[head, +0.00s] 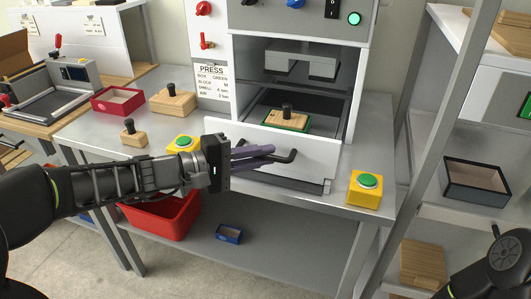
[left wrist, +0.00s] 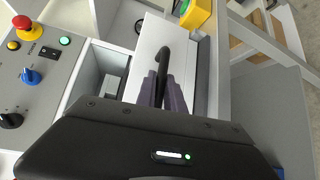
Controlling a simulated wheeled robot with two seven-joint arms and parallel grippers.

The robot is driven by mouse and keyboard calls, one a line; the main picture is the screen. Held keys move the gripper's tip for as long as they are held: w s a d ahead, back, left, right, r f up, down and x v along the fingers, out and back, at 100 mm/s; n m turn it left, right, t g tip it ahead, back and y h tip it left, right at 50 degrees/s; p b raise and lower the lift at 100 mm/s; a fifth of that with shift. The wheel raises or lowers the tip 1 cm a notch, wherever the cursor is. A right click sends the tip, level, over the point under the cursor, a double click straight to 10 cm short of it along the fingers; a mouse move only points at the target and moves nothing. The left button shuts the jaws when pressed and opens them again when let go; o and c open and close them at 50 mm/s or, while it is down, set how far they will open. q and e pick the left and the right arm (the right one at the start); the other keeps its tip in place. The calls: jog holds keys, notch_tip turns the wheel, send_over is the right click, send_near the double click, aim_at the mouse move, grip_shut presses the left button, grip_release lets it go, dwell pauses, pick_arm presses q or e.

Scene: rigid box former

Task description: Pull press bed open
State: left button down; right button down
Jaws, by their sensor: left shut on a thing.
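The press (head: 300,20) stands at the back of the steel bench. Its bed has a white front panel (head: 318,158) with a black bar handle (head: 289,158). On the bed, inside the press opening, sits a wooden block with a black knob (head: 286,117) in a green box rim. My left gripper (head: 272,155) reaches in from the left, its purple fingers shut around the handle. In the left wrist view, the handle (left wrist: 164,56) runs between the fingertips (left wrist: 162,82), in front of the white panel (left wrist: 148,40). How far out the bed stands is hard to tell. My right gripper is not seen.
Yellow-based green buttons stand on the bench at right (head: 366,187) and left (head: 184,143), the left one close to my arm. A red box (head: 118,101) and knobbed wooden blocks (head: 172,99) sit at left. A shelf rack post (head: 443,100) stands at right.

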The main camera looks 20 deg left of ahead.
pick_arm(q)
jog(key=shift+s+f, duration=0.1)
jog(key=c, duration=1.5)
grip_release()
jog(key=shift+o, duration=0.2)
jog(key=shift+a, duration=0.1)
jog(key=v, duration=0.7)
jog(key=shift+s+a, duration=0.2)
jog(key=shift+a, duration=0.1)
